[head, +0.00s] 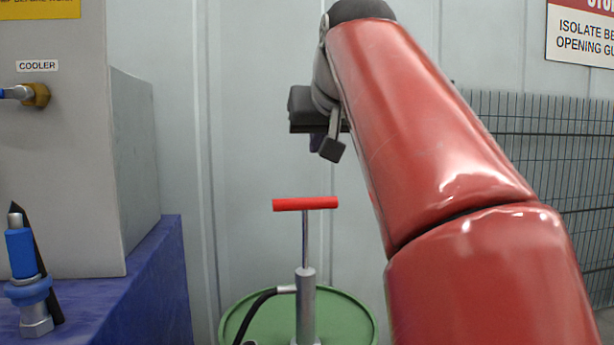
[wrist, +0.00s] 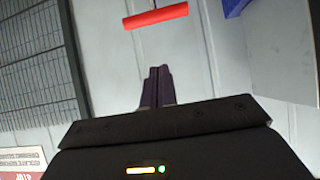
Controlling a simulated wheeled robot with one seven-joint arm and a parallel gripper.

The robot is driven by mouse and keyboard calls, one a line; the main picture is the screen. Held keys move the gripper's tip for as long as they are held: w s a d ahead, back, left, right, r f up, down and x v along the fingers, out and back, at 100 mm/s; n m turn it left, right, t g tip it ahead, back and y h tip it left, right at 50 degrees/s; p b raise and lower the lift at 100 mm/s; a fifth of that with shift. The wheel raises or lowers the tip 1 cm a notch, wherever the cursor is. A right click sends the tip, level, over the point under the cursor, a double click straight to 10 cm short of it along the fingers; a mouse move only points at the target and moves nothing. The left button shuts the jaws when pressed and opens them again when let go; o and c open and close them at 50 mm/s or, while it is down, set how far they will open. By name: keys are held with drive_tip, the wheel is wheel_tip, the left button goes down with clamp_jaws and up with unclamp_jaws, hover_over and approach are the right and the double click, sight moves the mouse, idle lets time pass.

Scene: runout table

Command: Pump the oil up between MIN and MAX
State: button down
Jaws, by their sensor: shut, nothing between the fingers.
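The hand pump has a red T-handle (head: 305,203) on a thin steel rod, above a grey pump barrel (head: 306,300) on a green drum (head: 236,320). The handle stands clear of the barrel, with a length of rod showing. My gripper (head: 316,143) is above the handle and apart from it, partly hidden behind its own mount. In the wrist view my gripper (wrist: 158,72) has its dark fingers together and empty, with the red handle (wrist: 155,16) beyond the tips. No MIN or MAX marks show in either view.
A grey cabinet (head: 60,180) with a COOLER label and fitting stands at left on a blue base (head: 150,285). A blue-capped fitting (head: 22,255) is at its front. A black hose (head: 258,305) meets the barrel. A mesh fence (head: 540,150) is at right.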

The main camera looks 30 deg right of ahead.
hover_over(306, 240)
drive_tip(key=s, duration=0.3)
wheel_tip(306, 240, down, 6)
drive_tip(key=r, duration=0.1)
drive_tip(key=shift+w+a+f+b, duration=0.1)
drive_tip(key=shift+w+f+b, duration=0.2)
drive_tip(key=shift+f, duration=0.45)
drive_tip(key=shift+w+a+f+b, duration=0.1)
drive_tip(key=shift+f+b, duration=0.35)
drive_tip(key=shift+f, duration=0.25)
drive_tip(key=shift+w+a+f+b, duration=0.1)
drive_tip(key=shift+w+f+b, duration=0.2)
drive_tip(key=shift+f, duration=0.45)
drive_tip(key=shift+s, duration=0.1)
wheel_tip(306, 240, down, 10)
drive_tip(key=b, duration=0.7)
drive_tip(key=shift+r, duration=0.1)
